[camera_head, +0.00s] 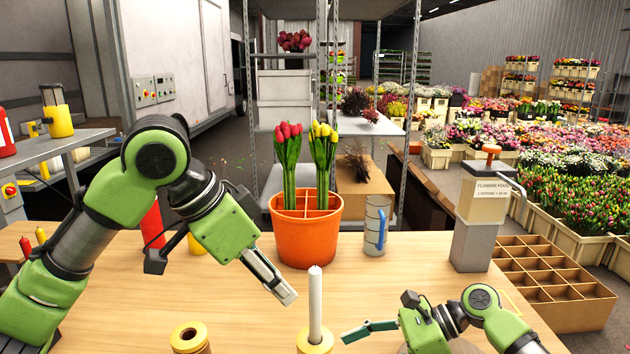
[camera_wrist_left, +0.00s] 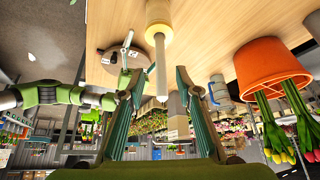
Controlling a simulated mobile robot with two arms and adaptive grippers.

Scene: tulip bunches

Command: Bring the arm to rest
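My left gripper (camera_head: 285,292) hangs over the wooden table, left of a white upright post (camera_head: 315,300) on a yellow round base. In the left wrist view my left gripper (camera_wrist_left: 155,85) has its two fingers apart, with nothing between them. My right gripper (camera_head: 368,331) is low over the table's front, right of the post; its finger gap is unclear. An orange divided bucket (camera_head: 306,240) stands behind the left gripper. Red tulips (camera_head: 289,150) and yellow tulips (camera_head: 323,150) stand upright in it, apart from both grippers.
A clear jug with a blue handle (camera_head: 376,225) stands right of the bucket. Beyond it are a flower-food dispenser (camera_head: 478,225) and a compartmented cardboard crate (camera_head: 570,318). A yellow-topped spool (camera_head: 190,338) stands at the front left. The table between spool and bucket is largely bare.

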